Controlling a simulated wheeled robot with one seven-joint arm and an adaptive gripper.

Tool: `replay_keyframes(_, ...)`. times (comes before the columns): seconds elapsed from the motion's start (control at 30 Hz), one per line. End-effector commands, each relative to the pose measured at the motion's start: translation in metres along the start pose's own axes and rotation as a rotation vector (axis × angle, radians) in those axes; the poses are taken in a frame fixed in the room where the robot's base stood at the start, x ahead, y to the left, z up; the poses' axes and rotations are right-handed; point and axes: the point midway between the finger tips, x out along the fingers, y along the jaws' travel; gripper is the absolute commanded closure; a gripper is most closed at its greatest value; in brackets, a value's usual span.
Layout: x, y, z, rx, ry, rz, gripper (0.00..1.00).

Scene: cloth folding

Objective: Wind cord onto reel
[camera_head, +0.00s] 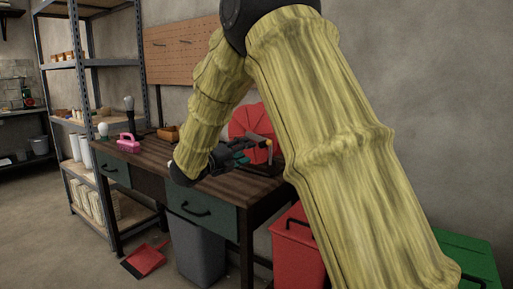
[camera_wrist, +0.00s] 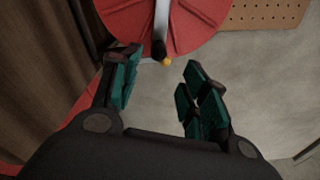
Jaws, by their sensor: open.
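A red reel (camera_head: 246,119) stands on the right end of the workbench, partly hidden behind my arm. In the wrist view the ribbed red disc of the reel (camera_wrist: 200,18) fills the top. A grey crank with a small yellow tip (camera_wrist: 166,61) hangs down in front of it. My gripper (camera_wrist: 161,72) is open, with its teal-padded fingers apart. The yellow tip lies between the fingers' far ends as seen from the wrist, and no contact is clear. In the head view my gripper (camera_head: 258,150) is beside the reel. I cannot make out any cord.
The dark wooden workbench (camera_head: 139,158) holds a pink-handled item (camera_head: 129,143) and a small wooden box (camera_head: 168,133) at the left. A pegboard (camera_head: 178,52) is on the wall behind.

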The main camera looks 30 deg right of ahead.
Motion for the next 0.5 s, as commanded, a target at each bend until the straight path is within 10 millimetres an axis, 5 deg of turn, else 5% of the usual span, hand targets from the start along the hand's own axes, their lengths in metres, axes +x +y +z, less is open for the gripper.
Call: replay_keyframes(0.5, 0.07, 0.002, 0.001, -0.001, -0.002, 0.001, 0.55)
